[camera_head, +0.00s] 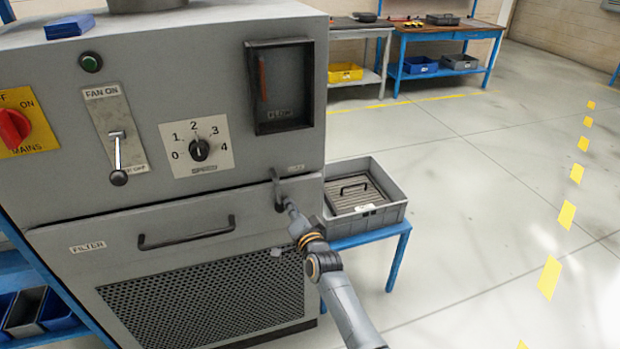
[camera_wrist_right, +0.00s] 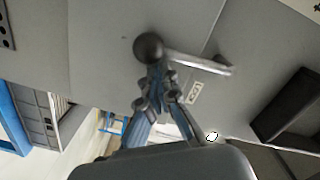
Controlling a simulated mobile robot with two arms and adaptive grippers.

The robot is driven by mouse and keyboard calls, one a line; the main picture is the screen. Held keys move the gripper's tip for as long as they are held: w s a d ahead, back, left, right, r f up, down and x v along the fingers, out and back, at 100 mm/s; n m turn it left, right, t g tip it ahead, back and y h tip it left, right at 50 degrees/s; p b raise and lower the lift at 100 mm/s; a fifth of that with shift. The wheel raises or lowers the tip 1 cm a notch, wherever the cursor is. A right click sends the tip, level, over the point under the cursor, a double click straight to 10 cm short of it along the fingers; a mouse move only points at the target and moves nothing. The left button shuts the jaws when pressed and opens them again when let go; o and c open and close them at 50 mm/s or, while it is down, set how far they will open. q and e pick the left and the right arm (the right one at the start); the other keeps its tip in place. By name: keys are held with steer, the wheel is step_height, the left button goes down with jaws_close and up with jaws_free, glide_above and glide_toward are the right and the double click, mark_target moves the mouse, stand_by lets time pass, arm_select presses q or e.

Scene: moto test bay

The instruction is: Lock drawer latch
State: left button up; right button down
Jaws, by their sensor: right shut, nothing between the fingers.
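The filter drawer (camera_head: 110,232) is the grey front panel with a dark bar handle (camera_head: 187,235), and it looks closed. The drawer latch (camera_head: 276,188) is a small lever at the panel's upper right corner, pointing down in the head view. In the right wrist view the latch (camera_wrist_right: 195,62) is a pale bar with a dark ball knob (camera_wrist_right: 148,47). My right gripper (camera_head: 290,208) is at the knob's end of the latch. Its fingers (camera_wrist_right: 158,75) are shut and empty, right by the knob; I cannot tell whether they touch it. My left gripper is not in view.
Above the drawer are the speed dial (camera_head: 199,149), fan lever (camera_head: 117,158), red mains switch (camera_head: 12,128) and flow window (camera_head: 280,87). A grey crate (camera_head: 375,213) on a blue stand is close to the right of my arm. The floor farther right is clear.

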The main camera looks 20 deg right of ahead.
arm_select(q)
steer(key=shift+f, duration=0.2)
arm_select(e)
steer(key=shift+a+f+m, duration=0.1)
steer(key=shift+a+m, duration=0.2)
steer(key=shift+m, duration=0.1)
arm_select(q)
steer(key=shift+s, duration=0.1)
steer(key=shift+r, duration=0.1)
